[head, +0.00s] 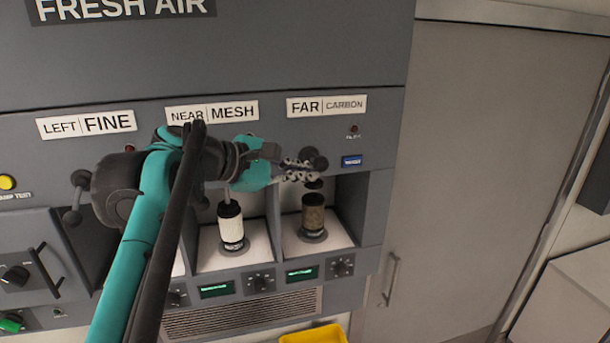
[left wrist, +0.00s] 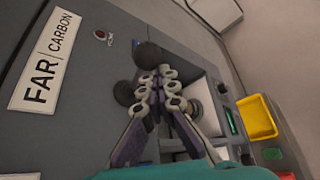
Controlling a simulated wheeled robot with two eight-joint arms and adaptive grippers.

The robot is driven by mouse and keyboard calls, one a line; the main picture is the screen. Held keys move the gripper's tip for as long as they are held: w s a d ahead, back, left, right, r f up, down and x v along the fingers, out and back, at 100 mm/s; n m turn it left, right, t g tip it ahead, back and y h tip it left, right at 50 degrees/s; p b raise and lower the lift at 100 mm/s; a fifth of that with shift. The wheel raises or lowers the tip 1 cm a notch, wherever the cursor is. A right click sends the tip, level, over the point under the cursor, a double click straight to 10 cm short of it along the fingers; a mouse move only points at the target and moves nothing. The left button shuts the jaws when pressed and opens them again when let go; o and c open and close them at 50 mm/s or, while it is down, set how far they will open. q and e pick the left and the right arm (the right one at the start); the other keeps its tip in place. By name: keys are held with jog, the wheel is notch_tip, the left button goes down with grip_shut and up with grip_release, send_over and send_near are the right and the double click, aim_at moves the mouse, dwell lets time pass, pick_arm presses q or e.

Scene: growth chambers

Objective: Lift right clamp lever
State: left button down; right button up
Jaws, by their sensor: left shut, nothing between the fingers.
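The right clamp lever (head: 320,163) shows as dark round knobs under the FAR CARBON label, at the top of the far bay. In the left wrist view two dark knobs (left wrist: 148,55) show just beyond and beside my fingertips. My left gripper (head: 298,172) is shut and empty, its fingers reaching right to the lever's knobs. Its fingertips also show in the left wrist view (left wrist: 160,84). They are very close to the knobs; I cannot tell whether they touch. The far bay holds a dark cylindrical cartridge (head: 313,215) standing upright on a round base. My right gripper is not in view.
The near bay holds a white-and-black cartridge (head: 231,226). Another ball-ended lever (head: 72,216) is at the left. A blue button (head: 352,161) sits right of the lever. A yellow bin (head: 313,335) stands below. A closed grey door (head: 475,180) is at the right.

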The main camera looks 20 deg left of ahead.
pick_arm(q)
jog(key=shift+w+a+r+p, duration=0.1)
jog(key=shift+r+p, duration=0.25)
jog(key=shift+r, duration=0.45)
jog(key=shift+w+r, duration=0.1)
jog(key=shift+r, duration=0.05)
jog(key=shift+a, duration=0.1)
